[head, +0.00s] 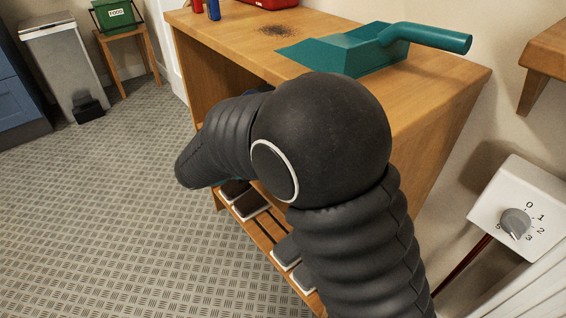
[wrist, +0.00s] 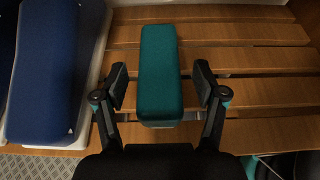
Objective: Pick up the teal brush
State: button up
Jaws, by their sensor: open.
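The teal brush (wrist: 160,72) shows in the wrist view as a long teal block on a wooden slatted shelf (wrist: 240,35). Its near end lies between the two fingers of my gripper (wrist: 160,88). My gripper is open, with one dark finger on each side of the brush and a visible gap on both sides. In the head view my own arm hides the brush and the gripper. A teal dustpan (head: 345,52) lies on the wooden bench top (head: 440,85).
A blue, pale-edged item (wrist: 45,75) lies left of the brush on the shelf. Dark shoe-like items (head: 252,205) rest on the low slatted rack. Dark crumbs (head: 277,30) lie by the dustpan. A white dial box (head: 522,205) is at right.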

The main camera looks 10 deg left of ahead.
jog(key=shift+x, duration=1)
jog(key=c, duration=1.3)
